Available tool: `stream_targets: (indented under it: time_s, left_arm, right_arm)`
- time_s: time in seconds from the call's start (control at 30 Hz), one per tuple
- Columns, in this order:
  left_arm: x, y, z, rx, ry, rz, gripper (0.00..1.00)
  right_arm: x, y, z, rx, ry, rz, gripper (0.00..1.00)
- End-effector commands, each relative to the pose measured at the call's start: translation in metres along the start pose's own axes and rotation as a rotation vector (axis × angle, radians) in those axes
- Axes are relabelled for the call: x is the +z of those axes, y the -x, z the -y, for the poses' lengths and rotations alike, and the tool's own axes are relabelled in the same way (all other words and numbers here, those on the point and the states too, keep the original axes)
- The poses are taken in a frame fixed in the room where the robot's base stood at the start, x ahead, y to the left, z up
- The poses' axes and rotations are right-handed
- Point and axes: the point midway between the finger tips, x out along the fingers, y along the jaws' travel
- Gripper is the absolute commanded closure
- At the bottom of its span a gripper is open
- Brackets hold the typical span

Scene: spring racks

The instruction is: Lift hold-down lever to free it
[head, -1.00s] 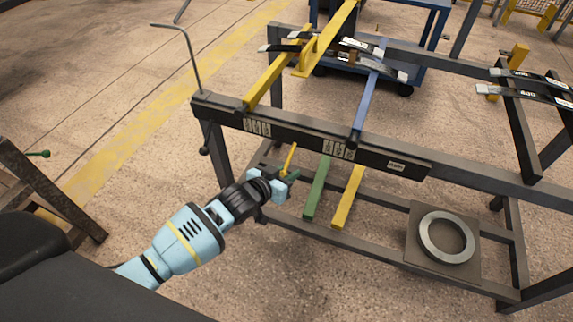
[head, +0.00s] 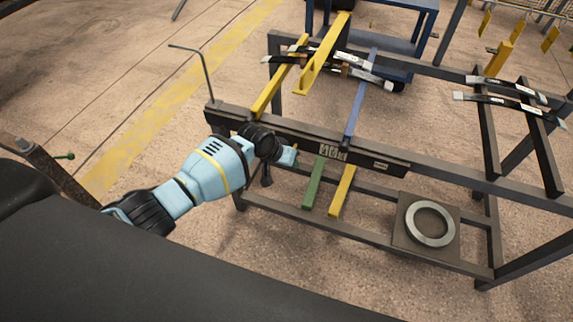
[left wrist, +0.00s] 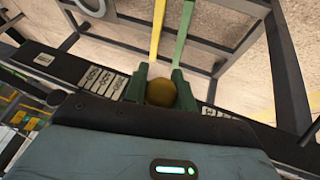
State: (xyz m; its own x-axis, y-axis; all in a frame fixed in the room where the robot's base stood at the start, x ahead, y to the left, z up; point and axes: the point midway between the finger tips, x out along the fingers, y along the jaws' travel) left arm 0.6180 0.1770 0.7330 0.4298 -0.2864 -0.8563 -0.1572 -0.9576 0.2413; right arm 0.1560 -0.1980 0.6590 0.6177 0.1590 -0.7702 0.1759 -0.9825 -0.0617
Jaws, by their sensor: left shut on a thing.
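My left gripper (head: 291,156) is at the front beam of the dark rack (head: 395,168). In the left wrist view its green fingers (left wrist: 162,90) are shut on a round yellow knob (left wrist: 161,93). In the head view only a small yellow bit of it (head: 295,147) shows; the gripper hides the rest. A yellow arm (head: 325,55), apparently the hold-down, slants over the leaf springs (head: 376,81), which cross the yellow rail (head: 280,85) and blue rail (head: 361,100). I cannot tell whether it touches them. My right gripper is out of view.
Green (head: 313,185) and yellow (head: 342,192) bars sit below the front beam. A bent dark rod (head: 205,70) stands at the rack's left corner. A ring on a plate (head: 431,224) lies on the lower right. More springs (head: 500,98) rest at right.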

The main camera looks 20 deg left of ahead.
Motion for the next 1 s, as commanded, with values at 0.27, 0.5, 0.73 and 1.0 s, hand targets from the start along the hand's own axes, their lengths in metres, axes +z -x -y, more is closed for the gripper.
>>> stream_targets:
  time_s: [0.27,0.5,0.73,1.0]
  left_arm:
    - [-0.013,0.012,-0.004,0.002,0.027,0.093,1.00]
    - [-0.019,0.017,-0.005,0.001,0.026,0.087,1.00]
    - [-0.022,0.018,-0.005,0.002,0.025,0.083,1.00]
    - [-0.023,0.018,-0.006,0.002,0.025,0.079,0.71]
  right_arm:
    - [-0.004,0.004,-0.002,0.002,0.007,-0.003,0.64]
    - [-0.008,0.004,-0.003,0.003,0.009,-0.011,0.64]
    - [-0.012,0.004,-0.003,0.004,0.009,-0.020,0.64]
    - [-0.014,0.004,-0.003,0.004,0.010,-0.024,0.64]
